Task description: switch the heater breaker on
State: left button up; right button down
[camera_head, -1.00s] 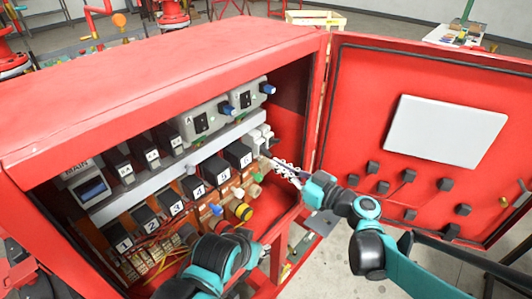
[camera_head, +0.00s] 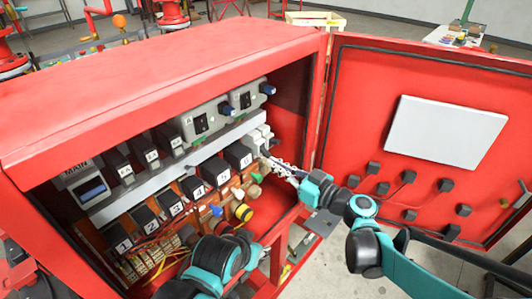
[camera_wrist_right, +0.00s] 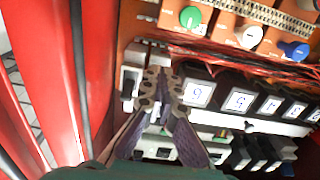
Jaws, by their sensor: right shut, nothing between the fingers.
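The open red cabinet (camera_head: 160,85) holds two rows of breakers and relays. No label reading "heater" is legible, so I cannot tell which one is the heater breaker. Narrow white modules (camera_head: 262,137) sit at the right end of the lower row, beside the block marked 6 (camera_head: 247,160). My right gripper (camera_head: 271,163) is shut and empty, its tips close to these modules. In the right wrist view the gripper (camera_wrist_right: 160,85) points at the white modules (camera_wrist_right: 132,75) and partly covers them; contact cannot be judged. My left arm is at the bottom; its fingers are not clear.
The open red door (camera_head: 420,190) stands to the right with a white panel (camera_head: 445,132). A white duct (camera_head: 170,172) runs between the rows. Coloured knobs (camera_head: 243,212) and red wires lie near the lower row. The cabinet wall is close to the right gripper.

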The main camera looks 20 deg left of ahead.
jog(key=shift+r, duration=0.1)
dwell(0.6)
jog(key=shift+r+p, duration=0.6)
jog(key=shift+r, duration=0.2)
jog(key=shift+a, duration=0.1)
jog(key=v, duration=0.7)
jog(key=shift+f+b, duration=0.3)
